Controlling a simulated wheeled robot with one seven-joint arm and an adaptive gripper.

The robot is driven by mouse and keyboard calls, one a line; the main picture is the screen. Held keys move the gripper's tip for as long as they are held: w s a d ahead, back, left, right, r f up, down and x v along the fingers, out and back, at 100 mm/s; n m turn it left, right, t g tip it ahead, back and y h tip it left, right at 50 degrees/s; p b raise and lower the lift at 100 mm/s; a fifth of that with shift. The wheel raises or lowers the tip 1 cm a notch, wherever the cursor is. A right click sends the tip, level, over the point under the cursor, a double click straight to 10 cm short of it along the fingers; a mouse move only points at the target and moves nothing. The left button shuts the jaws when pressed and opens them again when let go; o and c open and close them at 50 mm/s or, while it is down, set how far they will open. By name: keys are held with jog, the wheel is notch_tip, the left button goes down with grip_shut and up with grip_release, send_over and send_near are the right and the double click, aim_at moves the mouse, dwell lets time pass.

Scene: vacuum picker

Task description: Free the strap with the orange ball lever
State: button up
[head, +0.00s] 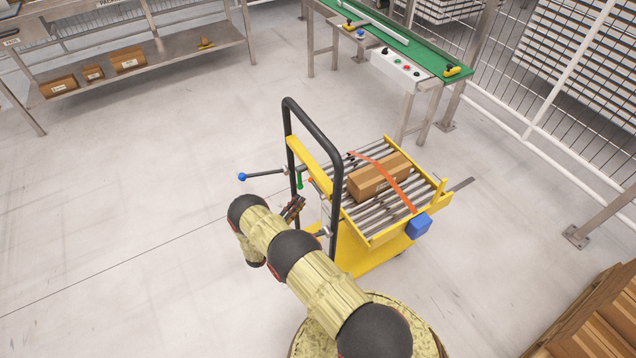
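A yellow cart (372,240) with a black push handle stands in the middle of the head view. An orange strap (398,191) runs over a brown box (366,182) on the cart's roller bed, down to a blue block (419,226) at the near right edge. A small orange-red lever end (311,180) shows inside the handle frame; its ball shape is too small to make out. My gripper (293,207) is just left of the near handle post, below and left of that lever end. Its fingers are small and partly hidden by my arm; no held thing shows.
A blue ball lever (242,176) sticks out left of the handle, and a green-ended lever (299,183) hangs beside the post. A green conveyor (430,60) stands behind, a metal shelf (180,55) at back left, and cartons (600,320) at lower right. The floor left is clear.

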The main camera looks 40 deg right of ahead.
aim_at(317, 188)
jog(key=b+x, duration=0.2)
jog(key=x, duration=0.6)
jog(key=shift+d, duration=0.35)
jog(key=shift+c, duration=0.4)
grip_shut()
dwell(0.3)
